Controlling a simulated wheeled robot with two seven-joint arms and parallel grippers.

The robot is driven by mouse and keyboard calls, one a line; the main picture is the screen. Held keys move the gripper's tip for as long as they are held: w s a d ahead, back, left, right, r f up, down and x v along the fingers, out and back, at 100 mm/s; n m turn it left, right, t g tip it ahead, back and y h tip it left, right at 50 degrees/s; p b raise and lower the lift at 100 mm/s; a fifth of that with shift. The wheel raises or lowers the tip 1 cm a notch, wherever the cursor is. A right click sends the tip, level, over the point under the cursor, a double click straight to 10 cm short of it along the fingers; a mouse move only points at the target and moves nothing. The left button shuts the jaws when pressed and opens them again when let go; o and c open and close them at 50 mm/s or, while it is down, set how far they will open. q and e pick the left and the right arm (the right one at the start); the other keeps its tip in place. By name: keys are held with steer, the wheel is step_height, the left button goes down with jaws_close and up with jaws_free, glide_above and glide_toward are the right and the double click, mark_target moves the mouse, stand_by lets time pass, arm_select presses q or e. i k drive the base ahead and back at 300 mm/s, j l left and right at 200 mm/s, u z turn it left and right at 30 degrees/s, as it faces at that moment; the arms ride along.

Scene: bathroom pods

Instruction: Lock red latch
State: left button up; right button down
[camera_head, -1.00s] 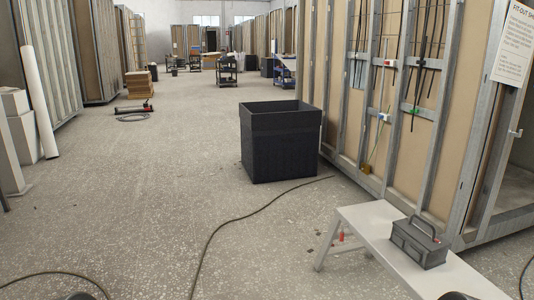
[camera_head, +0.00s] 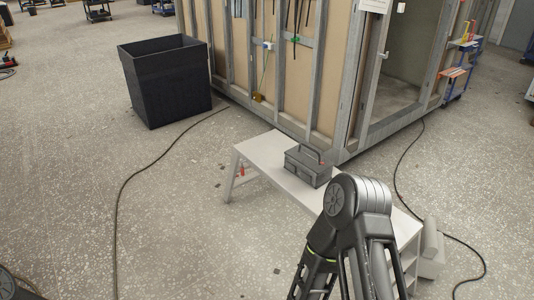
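A small red part (camera_head: 241,169), which looks like the red latch, sits under the far left end of a white bench (camera_head: 262,150), by its splayed legs. It is too small to tell whether it is locked or open. A grey toolbox (camera_head: 307,166) with a raised handle stands on the bench top. One of my arms rises at the lower right and hides part of the bench. Neither of my grippers is in view.
A black bin (camera_head: 165,85) stands on the floor beyond the bench. A framed wall pod (camera_head: 300,70) stands behind the bench. Cables (camera_head: 121,205) run across the floor left and right of the bench. The floor left of the bench is mostly clear.

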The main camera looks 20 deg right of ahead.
mark_target(242, 169)
steer(key=i+l+z, duration=0.15)
steer(key=l+z, duration=0.15)
steer(key=i+l+z, duration=0.15)
steer(key=l+z, duration=0.15)
steer(key=l, duration=0.2)
steer(key=i+l+z, duration=0.3)
steer(key=k+l, duration=0.05)
steer(key=k, duration=0.05)
